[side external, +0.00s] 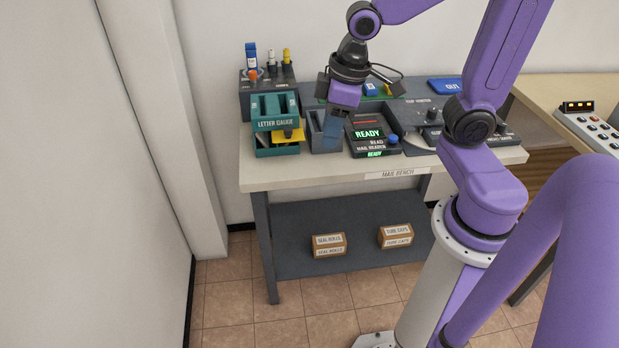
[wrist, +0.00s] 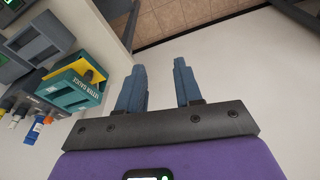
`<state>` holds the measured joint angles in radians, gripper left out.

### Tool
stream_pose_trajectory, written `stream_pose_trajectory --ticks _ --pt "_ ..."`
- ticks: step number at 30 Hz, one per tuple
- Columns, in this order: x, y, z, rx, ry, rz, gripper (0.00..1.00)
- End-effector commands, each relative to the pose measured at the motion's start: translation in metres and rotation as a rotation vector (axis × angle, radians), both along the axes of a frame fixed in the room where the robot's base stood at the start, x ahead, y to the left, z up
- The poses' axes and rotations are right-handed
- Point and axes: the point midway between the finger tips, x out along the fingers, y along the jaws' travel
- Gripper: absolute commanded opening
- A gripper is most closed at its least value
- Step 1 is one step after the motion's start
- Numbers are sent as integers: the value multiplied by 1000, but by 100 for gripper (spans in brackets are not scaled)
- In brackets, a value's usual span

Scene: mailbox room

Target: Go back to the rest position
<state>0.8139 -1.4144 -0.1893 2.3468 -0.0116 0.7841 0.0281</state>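My gripper (side external: 335,128) hangs over the mail bench (side external: 285,176), in front of the control panels and left of the black mail reader (side external: 368,135) with its green READY sign. In the wrist view its two blue-grey fingers (wrist: 158,72) stand apart with nothing between them. The teal letter gauge (side external: 275,115) is left of my gripper and also shows in the wrist view (wrist: 72,90), with a yellow piece in it. In the side view I cannot tell whether the fingers touch the grey holder behind them.
A pen rack (side external: 267,80) stands behind the letter gauge. A blue OUT tray (side external: 444,85) lies at the back right. The lower shelf holds two small boxes, seal rolls (side external: 329,245) and tube caps (side external: 396,236). A wooden desk (side external: 545,88) with a keypad (side external: 592,125) stands at right.

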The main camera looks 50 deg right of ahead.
Motion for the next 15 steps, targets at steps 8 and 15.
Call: stream_pose_trajectory --ticks 8,15 --pt "-88 17 -12 -71 81 327 35" --pt "-129 13 -18 -116 114 492 35"
